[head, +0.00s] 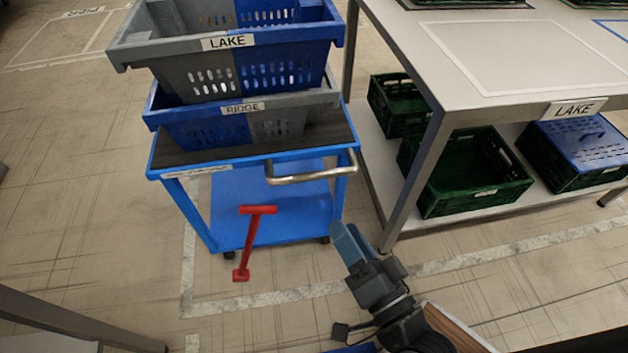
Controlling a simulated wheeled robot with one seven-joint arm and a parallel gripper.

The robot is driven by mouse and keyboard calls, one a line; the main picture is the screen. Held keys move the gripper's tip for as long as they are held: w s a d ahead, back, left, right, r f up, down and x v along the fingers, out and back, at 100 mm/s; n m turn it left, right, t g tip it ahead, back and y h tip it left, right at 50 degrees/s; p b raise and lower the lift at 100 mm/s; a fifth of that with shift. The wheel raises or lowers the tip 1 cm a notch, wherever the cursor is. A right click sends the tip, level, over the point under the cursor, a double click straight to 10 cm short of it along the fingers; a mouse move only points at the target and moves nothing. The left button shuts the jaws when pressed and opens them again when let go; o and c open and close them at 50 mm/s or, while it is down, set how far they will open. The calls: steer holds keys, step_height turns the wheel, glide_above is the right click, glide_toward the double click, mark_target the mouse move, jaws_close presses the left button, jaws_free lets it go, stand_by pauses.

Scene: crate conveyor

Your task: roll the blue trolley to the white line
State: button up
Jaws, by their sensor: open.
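The blue trolley (230,205) stands left of centre, beside a table. It carries two stacked grey-and-blue crates, the upper labelled LAKE (190,80) and the lower labelled RIDGE (200,130). A silver handle (312,173) sticks out from its near edge. A red T-shaped lever (250,243) stands in front of the trolley's near side. A worn white line (270,300) runs across the floor in front of the trolley, with a branch along its left. My gripper (343,240) is open and empty, below and right of the handle, apart from it.
The table (460,25) at right is labelled LAKE; green crates (460,175) and a blue-lidded crate (575,155) sit on its lower shelf. Its leg stands close to the trolley's right. A white floor outline (55,65) lies at upper left. Floor left of the trolley is clear.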

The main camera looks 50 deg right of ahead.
steer(key=w+d+f+m+g+h+b, duration=0.1)
steer(key=w+d+f+m+h+b, duration=0.55)
steer(key=w+f+m, duration=0.55)
steer(key=w+d+r+n, duration=0.1)
steer(key=w+d+r, duration=0.2)
steer(key=w+d, duration=0.2)
steer(key=shift+w+d, duration=0.35)
steer(key=shift+w, duration=0.85)
steer(key=shift+y, duration=0.25)
jaws_close()
